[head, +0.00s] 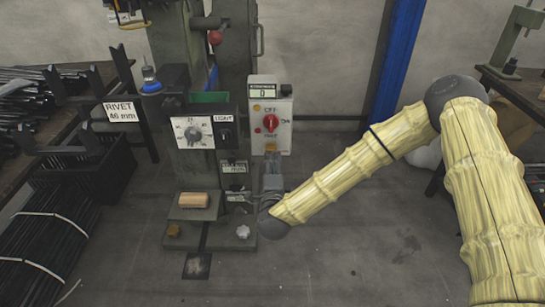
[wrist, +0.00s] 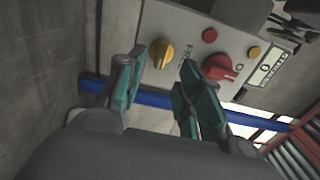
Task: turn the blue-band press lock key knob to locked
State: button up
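The press (head: 210,140) is a grey-green machine in the head view. Its white control box (head: 284,106) carries a counter reading 0, a red knob (head: 270,123) and a yellow knob (head: 270,146) at the bottom. In the wrist view the yellow knob (wrist: 161,53) shows between and just beyond my fingertips, with the red knob (wrist: 222,67) to its right. The yellow knob's label is unreadable. My gripper (wrist: 163,64) is open, its teal-padded fingers on either side of the yellow knob; contact cannot be told. In the head view my gripper (head: 271,160) is just below the box.
A panel with a dial (head: 193,134) and a light switch stands left of the box. A wooden block (head: 194,200) lies on the press base. A black crate (head: 95,165) and a rod-laden table are at left.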

jog(key=s, duration=0.5)
jog(key=shift+s, duration=0.4)
jog(key=s+d+f+n+g+y, duration=0.1)
jog(key=s+f+n+g+y, duration=0.15)
jog(key=s+f+n, duration=0.5)
jog(key=s+d+f+n+g+y, duration=0.15)
jog(key=s+f+g, duration=0.3)
jog(key=f, duration=0.65)
jog(key=s+d+f+n+g+h, duration=0.1)
jog(key=s+d+f+n+g, duration=0.25)
jog(key=s+d+f, duration=0.45)
jog(key=s+d+f+n+g+h, duration=0.1)
jog(key=s+d+f+n+g, duration=0.3)
jog(key=s, duration=0.8)
jog(key=s+d+n+g+h, duration=0.15)
jog(key=s+d+g, duration=0.25)
jog(key=s+d, duration=0.4)
notch_tip(320, 180, up, 25)
jog(key=p, duration=2.4)
jog(key=shift+a+f, duration=0.15)
